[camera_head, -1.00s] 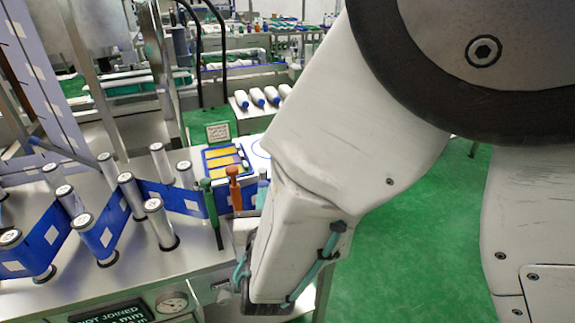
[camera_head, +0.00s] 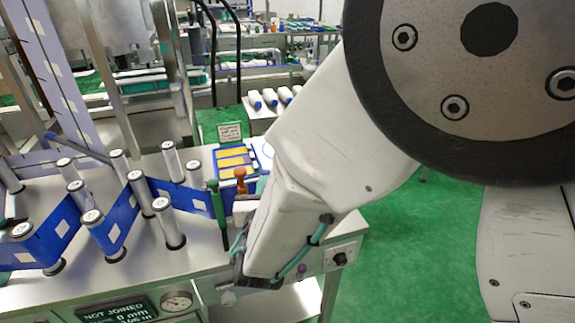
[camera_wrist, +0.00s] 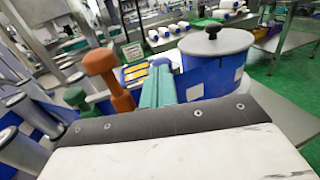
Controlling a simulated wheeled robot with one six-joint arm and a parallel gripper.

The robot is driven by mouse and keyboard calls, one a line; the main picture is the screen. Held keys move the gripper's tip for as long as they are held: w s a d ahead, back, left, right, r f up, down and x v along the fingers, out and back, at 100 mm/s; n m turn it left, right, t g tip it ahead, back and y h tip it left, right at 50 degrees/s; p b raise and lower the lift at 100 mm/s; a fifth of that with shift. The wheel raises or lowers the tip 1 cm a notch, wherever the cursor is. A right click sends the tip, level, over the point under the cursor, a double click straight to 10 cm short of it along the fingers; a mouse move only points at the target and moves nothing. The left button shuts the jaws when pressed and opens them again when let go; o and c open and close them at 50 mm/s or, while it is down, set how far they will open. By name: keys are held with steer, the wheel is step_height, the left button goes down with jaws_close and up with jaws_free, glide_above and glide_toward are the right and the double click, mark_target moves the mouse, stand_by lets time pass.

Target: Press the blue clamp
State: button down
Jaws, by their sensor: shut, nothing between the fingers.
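A green handle (camera_head: 216,210) and an orange handle (camera_head: 240,180) stand upright side by side at the station's right end. In the wrist view the orange handle (camera_wrist: 108,80) is close on the left, with the green handle (camera_wrist: 82,101) left of it. I cannot pick out the blue clamp for certain; my arm covers part of that corner. My gripper (camera_wrist: 158,84) shows as two teal fingers, shut together and empty, just right of the orange handle. I cannot tell whether they touch anything. In the head view my arm hides the fingers.
A blue drum with a grey lid (camera_wrist: 215,72) stands close on the right in the wrist view. Blue sleeve web (camera_head: 120,218) winds around several metal posts (camera_head: 168,225). A display (camera_head: 118,310) reads "NOT JOINED". Green floor (camera_head: 410,235) is free at right.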

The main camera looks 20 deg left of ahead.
steer(key=v, duration=1.4)
steer(key=shift+s+f, duration=0.1)
steer(key=shift+s, duration=0.05)
